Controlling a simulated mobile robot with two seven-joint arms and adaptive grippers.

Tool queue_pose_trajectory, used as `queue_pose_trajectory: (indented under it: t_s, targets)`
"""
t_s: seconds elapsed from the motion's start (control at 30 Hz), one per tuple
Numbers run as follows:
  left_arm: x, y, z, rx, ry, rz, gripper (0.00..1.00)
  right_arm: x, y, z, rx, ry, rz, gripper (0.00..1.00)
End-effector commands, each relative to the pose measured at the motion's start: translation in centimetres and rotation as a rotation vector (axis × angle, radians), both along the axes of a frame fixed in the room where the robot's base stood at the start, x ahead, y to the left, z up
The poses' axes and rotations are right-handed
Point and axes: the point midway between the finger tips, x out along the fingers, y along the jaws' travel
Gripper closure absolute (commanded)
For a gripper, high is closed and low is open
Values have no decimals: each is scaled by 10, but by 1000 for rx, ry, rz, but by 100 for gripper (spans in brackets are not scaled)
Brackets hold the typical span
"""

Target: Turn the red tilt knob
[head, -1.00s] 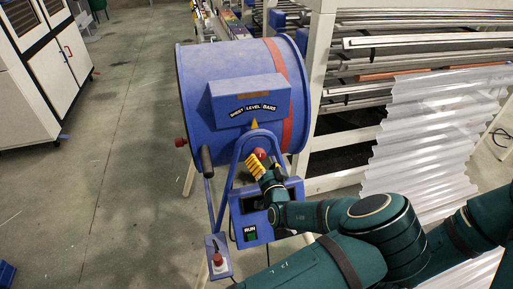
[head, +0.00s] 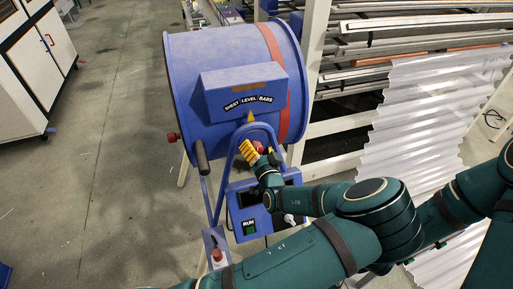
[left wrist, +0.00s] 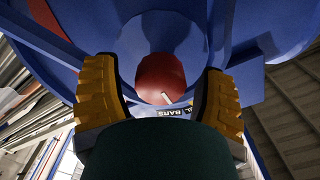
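The red tilt knob (head: 258,147) is on the front of the blue drum machine (head: 190,75), below a yellow pointer. In the left wrist view the knob (left wrist: 160,78) is a round red shape with a small white line, between the two yellow fingers. My left gripper (head: 260,152) is right at the knob. Its fingers (left wrist: 160,95) are spread, one on each side, with visible gaps to the knob in the wrist view. The gripper partly covers the knob in the head view. My right gripper is not in view.
A black-gripped lever (head: 202,157) and another red knob (head: 172,137) are on the drum's left. Below are a green RUN button (head: 249,227) and a red button (head: 217,255). Metal racks and corrugated sheet (head: 410,120) stand right. Floor is clear at left.

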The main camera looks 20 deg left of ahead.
Motion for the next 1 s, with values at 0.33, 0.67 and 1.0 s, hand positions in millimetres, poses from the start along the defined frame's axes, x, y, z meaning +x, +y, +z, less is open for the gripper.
queue_pose_trajectory:
  t_s: [0.33, 0.67, 1.0]
  targets:
    - [0, 0, 0, -3, -3, 1, 92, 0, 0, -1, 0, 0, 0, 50]
    - [0, 1, -1, -96, -66, 3, 92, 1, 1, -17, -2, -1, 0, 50]
    - [0, 2, -2, -337, -232, 3, 93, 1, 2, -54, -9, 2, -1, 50]
